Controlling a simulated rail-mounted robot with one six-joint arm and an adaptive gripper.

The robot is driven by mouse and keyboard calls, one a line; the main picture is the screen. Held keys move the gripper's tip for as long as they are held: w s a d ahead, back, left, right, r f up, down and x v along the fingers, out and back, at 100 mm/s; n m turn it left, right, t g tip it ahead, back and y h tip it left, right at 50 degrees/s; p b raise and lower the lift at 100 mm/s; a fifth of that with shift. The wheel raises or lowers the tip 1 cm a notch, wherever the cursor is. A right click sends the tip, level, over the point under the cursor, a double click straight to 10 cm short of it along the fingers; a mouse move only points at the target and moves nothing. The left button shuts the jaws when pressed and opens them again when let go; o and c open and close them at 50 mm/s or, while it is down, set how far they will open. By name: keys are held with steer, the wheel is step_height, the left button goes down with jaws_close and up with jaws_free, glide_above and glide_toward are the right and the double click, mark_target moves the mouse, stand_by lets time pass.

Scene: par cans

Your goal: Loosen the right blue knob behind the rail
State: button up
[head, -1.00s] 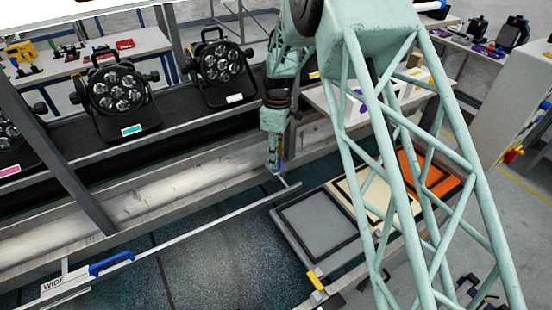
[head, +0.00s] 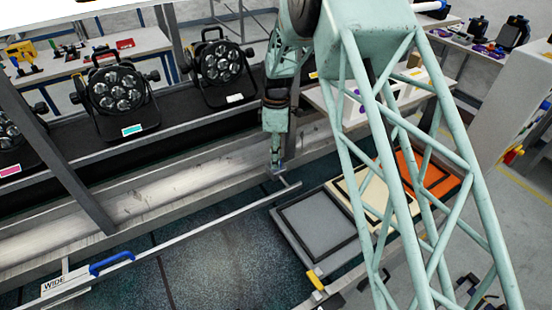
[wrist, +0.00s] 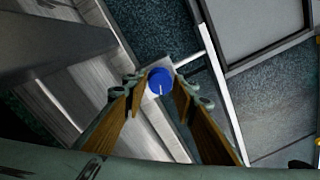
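The round blue knob (wrist: 160,82) shows in the wrist view, with a pale line on its top face. It sits on a grey metal part behind the thin rail (head: 215,222). My gripper (wrist: 161,86) points down at the knob, its two fingers apart, one on either side. The fingertips are close to the knob's edges; I cannot tell whether they touch it. In the head view my gripper (head: 276,168) is low at the right end of the rail, and the knob is mostly hidden there.
A blue handle (head: 111,262) and a "WIDE" label (head: 58,285) are at the rail's left end. Several par cans (head: 118,92) stand on the dark belt behind. A grey framed panel (head: 318,226) lies right of the gripper.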

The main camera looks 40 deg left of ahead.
steer(key=shift+o, duration=1.4)
step_height(320, 180, up, 12)
steer(key=shift+w+a, duration=0.2)
steer(key=shift+w, duration=0.1)
